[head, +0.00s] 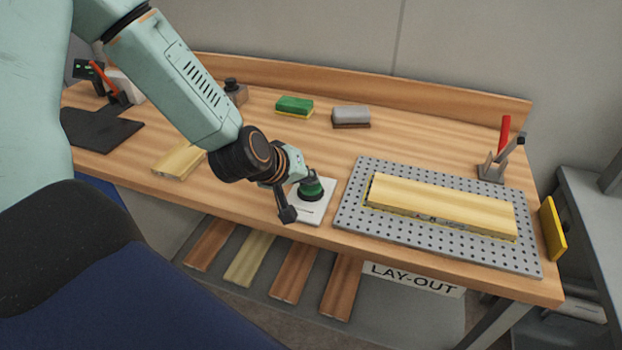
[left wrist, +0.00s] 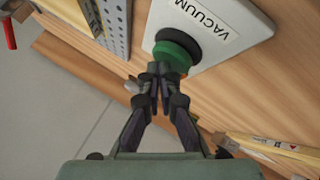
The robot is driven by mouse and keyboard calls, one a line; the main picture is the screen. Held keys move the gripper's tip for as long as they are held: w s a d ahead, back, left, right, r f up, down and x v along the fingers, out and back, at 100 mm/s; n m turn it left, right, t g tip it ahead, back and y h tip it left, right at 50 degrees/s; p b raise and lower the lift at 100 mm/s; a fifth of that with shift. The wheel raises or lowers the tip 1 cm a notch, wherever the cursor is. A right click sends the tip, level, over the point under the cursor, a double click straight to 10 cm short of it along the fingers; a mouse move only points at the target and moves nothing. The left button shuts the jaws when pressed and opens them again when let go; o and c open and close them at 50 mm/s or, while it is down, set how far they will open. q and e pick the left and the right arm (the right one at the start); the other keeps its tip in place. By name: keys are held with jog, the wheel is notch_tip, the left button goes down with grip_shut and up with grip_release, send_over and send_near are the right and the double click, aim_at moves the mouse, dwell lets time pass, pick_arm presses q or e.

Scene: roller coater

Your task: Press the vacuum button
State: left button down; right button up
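The vacuum button is a green round knob (head: 312,188) with a dark collar, on a white plate (head: 318,213) near the table's front edge. In the left wrist view the green button (left wrist: 177,54) stands on the white plate (left wrist: 208,38) lettered VACUUM. My left gripper (left wrist: 158,72) has its dark fingertips together and empty, right at the button's near edge; I cannot tell whether they touch it. In the head view the left gripper (head: 287,210) is just left of the button and partly covers the plate. My right gripper is not in view.
A grey perforated plate (head: 350,215) with a pale wooden board (head: 440,205) lies right of the button. A red-handled clamp (head: 503,140) stands behind its right end. Green (head: 294,106) and grey (head: 351,117) blocks lie at the back. A pale wood piece (head: 178,160) lies left of the arm.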

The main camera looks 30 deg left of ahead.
aim_at(308, 187)
pick_arm(q)
notch_tip(308, 187, up, 2)
jog(key=shift+p, duration=0.75)
notch_tip(308, 187, up, 3)
jog(key=p, duration=0.3)
jog(key=shift+r, duration=0.1)
jog(key=shift+w+r, duration=0.1)
jog(key=shift+r, duration=0.1)
jog(key=shift+a, duration=0.1)
jog(key=shift+f, duration=0.1)
